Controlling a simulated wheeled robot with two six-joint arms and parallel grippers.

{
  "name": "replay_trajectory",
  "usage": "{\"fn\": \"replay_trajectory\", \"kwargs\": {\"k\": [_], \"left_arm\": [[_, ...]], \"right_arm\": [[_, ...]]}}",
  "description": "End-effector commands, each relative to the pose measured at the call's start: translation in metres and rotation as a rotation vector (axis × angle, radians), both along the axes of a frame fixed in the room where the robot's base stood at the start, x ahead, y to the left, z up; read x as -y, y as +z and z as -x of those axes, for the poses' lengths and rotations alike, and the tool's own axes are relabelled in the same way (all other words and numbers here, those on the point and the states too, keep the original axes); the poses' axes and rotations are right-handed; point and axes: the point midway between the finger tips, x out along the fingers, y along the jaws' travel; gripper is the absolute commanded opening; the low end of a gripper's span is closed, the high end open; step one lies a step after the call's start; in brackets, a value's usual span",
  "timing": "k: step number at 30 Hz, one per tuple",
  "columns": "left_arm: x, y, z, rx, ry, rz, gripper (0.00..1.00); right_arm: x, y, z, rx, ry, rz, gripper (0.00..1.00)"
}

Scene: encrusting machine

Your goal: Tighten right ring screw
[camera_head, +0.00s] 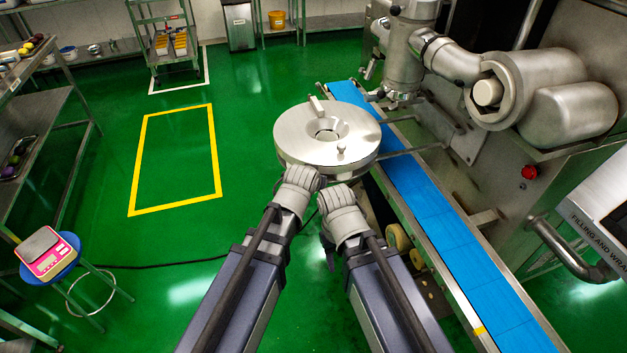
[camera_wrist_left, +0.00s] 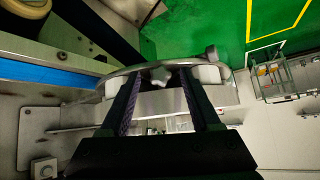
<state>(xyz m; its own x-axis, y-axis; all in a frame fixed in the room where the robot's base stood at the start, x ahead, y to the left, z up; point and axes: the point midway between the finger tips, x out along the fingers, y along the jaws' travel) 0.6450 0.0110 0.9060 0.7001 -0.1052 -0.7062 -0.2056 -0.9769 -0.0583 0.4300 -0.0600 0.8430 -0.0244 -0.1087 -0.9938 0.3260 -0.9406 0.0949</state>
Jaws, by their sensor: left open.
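A round steel ring (camera_head: 300,150) with a funnel-like centre stands beside the blue conveyor in the head view. A small knob screw (camera_head: 341,148) sits on its near right part and a longer screw or handle (camera_head: 318,105) on its far side. In the left wrist view, my left gripper (camera_wrist_left: 160,82) is open, its two dark fingers reaching toward the ring's edge. A star-shaped metal knob (camera_wrist_left: 160,75) shows between the fingertips, with no clear contact. In the head view the left fingers are hidden beyond the wrist. The right arm is beside it; its jaw state does not show.
The blue conveyor belt (camera_head: 435,210) runs along the right of the ring. The steel machine (camera_head: 550,95) rises behind it. A pink scale (camera_head: 46,258) on a blue stool (camera_head: 65,262) stands at left.

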Motion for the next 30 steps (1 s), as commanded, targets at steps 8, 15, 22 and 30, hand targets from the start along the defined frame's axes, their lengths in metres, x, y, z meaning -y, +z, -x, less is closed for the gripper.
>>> {"fn": "replay_trajectory", "kwargs": {"k": [8,15,22,30], "left_arm": [[-0.002,0.016,0.014,0.0,0.0,0.0,0.63],[-0.006,0.044,0.04,0.0,-0.001,-0.001,0.63],[-0.008,0.056,0.054,-0.002,0.0,0.0,0.63],[-0.008,0.054,0.054,-0.002,0.001,-0.001,0.63]], "right_arm": [[0.0,0.016,0.0,0.0,0.0,0.0,0.5],[0.0,0.044,0.0,0.0,0.0,0.0,0.5],[0.0,0.057,0.0,0.0,0.0,0.0,0.5],[0.0,0.055,0.0,0.0,0.0,0.0,0.5]]}}
